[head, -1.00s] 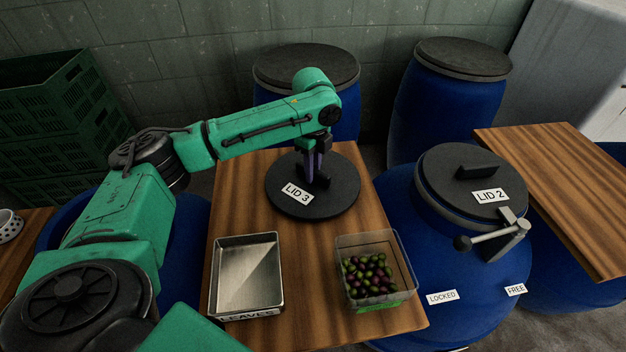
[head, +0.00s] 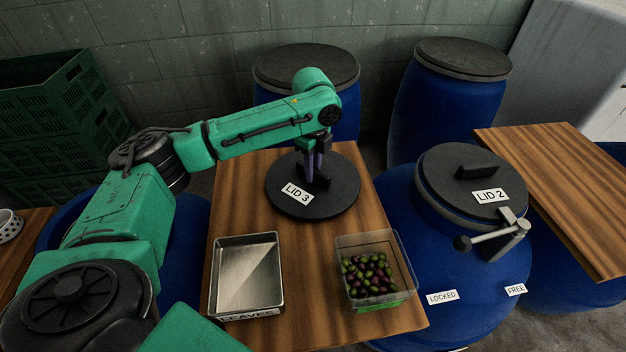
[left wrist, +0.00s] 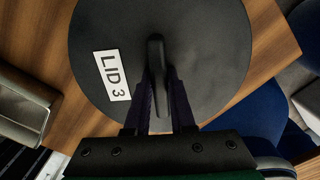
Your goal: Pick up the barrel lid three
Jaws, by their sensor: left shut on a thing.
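The barrel lid three (head: 338,200) is a black round disc with a raised bar handle and a white "LID 3" label. It lies flat on the wooden table in the head view. It also fills much of the left wrist view (left wrist: 215,60). My left gripper (head: 314,172) is above the lid with its fingers pointing down at the handle. In the left wrist view the gripper (left wrist: 160,85) has its two fingers on either side of the handle, shut on it. My right gripper is not in view.
A metal tray (head: 213,283) labelled "LEAVES" and a clear tub of olives (head: 405,262) stand at the table's front. A blue barrel (head: 400,235) with lid two (head: 440,190) and a lever is at right. Green crates (head: 40,110) and more barrels (head: 445,125) stand behind.

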